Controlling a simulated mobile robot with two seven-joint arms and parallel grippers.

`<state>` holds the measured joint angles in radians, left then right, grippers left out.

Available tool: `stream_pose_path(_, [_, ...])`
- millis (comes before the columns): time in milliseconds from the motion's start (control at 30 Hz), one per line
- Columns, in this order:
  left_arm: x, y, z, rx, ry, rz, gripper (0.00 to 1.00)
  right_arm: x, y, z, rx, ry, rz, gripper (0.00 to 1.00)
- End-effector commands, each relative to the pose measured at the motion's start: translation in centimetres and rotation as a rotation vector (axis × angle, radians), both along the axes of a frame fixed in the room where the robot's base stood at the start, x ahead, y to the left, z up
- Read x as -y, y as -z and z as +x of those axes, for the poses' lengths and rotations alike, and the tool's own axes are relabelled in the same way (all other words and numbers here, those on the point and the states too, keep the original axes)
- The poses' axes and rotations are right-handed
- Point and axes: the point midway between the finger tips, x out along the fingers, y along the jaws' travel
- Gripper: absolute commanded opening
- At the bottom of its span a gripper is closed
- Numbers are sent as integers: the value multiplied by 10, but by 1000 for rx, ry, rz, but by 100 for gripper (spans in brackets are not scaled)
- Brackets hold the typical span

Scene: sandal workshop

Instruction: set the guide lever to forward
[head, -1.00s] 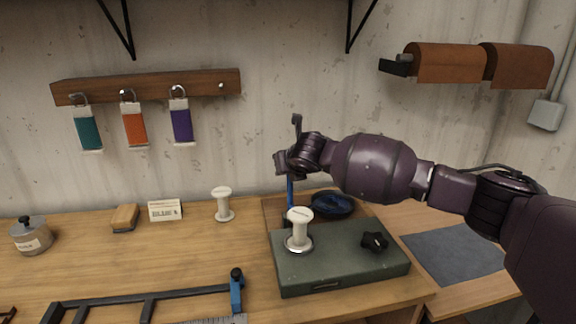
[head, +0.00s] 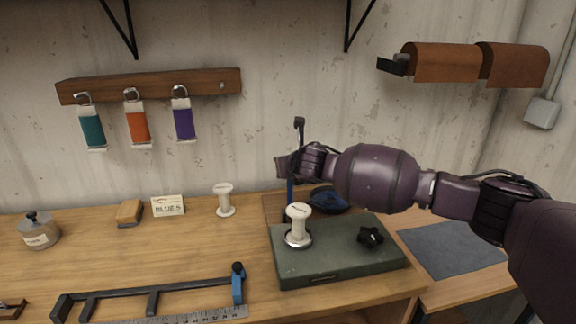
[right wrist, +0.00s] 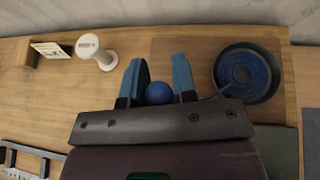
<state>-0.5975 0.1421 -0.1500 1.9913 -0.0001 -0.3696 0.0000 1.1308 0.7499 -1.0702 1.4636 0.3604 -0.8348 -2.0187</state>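A blue ball knob (right wrist: 158,93), apparently the guide lever's, shows in the right wrist view between my right gripper's two blue fingers (right wrist: 160,80). The fingers stand apart on either side of it; I cannot tell whether they touch it. In the head view my right gripper (head: 290,188) points down behind the white spool on the green machine base (head: 340,262). The lever's shaft and its setting are hidden there. My left gripper is not in view.
A white spool (head: 298,225) and a black star knob (head: 371,237) stand on the base. A blue round dish (head: 328,199) lies behind it. Another white spool (head: 225,200) and a label card (head: 168,206) stand to the left. A ruled rail (head: 150,302) lies in front.

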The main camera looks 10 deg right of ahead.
Motion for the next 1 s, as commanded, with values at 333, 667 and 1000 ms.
stream_pose_path(333, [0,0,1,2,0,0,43,0,1,0,-1,0,1,48])
stream_pose_path(667, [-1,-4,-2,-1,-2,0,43,3,-10,-17,0,-1,0,48])
stream_pose_path(1000, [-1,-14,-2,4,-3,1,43,10,-34,-64,0,-1,0,48])
